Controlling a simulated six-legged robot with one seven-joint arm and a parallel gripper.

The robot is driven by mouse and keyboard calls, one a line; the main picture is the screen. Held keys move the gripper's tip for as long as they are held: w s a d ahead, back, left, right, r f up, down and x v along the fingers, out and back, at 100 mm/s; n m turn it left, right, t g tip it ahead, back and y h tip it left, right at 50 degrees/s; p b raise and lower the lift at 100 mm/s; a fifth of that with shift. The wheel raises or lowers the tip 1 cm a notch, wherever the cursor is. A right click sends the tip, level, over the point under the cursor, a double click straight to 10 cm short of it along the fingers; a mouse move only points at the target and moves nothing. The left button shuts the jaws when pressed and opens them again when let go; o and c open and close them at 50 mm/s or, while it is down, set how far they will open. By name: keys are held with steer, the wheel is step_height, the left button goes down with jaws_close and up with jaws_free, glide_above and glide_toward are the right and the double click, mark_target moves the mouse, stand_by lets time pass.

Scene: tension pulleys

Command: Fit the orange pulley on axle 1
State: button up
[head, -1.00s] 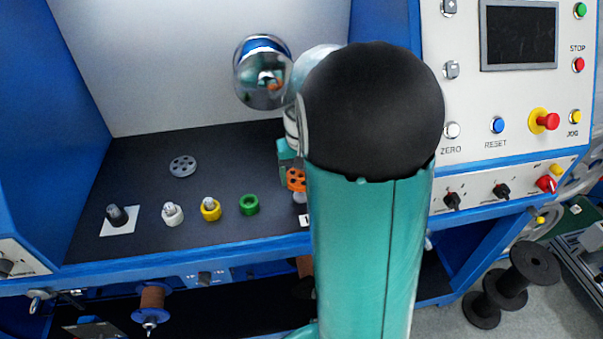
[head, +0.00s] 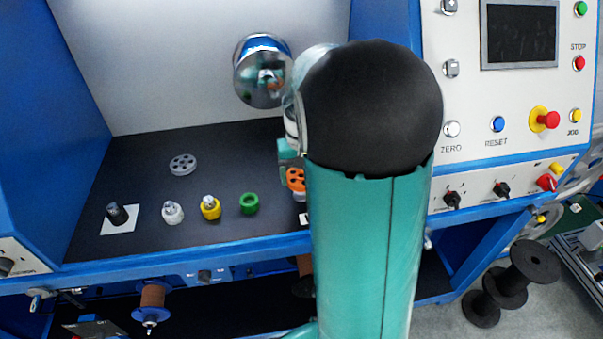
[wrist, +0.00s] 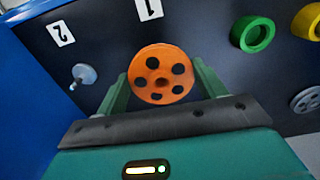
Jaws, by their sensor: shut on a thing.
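The orange pulley (wrist: 161,74), a disc with several dark holes, sits between the two green fingers of my gripper (wrist: 160,86) in the wrist view. The gripper is shut on it. In the head view the orange pulley (head: 296,179) shows just left of my arm, above a pale round part (head: 299,196) that may be the axle 1 base. A label "1" (wrist: 148,9) lies just beyond the pulley in the wrist view. Axle 1 itself is hidden there, so I cannot tell whether the pulley is around it. A second axle (wrist: 82,75) stands left, near label "2" (wrist: 61,33).
A green ring (head: 249,203), a yellow part (head: 210,208), a white part (head: 172,212) and a dark part (head: 117,214) on a white square stand in a row. A grey pulley (head: 183,164) lies behind them. A blue side wall (wrist: 30,110) rises left in the wrist view.

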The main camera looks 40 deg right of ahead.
steer(key=shift+f, duration=0.25)
steer(key=shift+f, duration=1.25)
steer(key=shift+f, duration=0.2)
steer(key=shift+f, duration=0.75)
stand_by(0.5)
steer(key=o, duration=1.1)
steer(key=shift+o, duration=0.2)
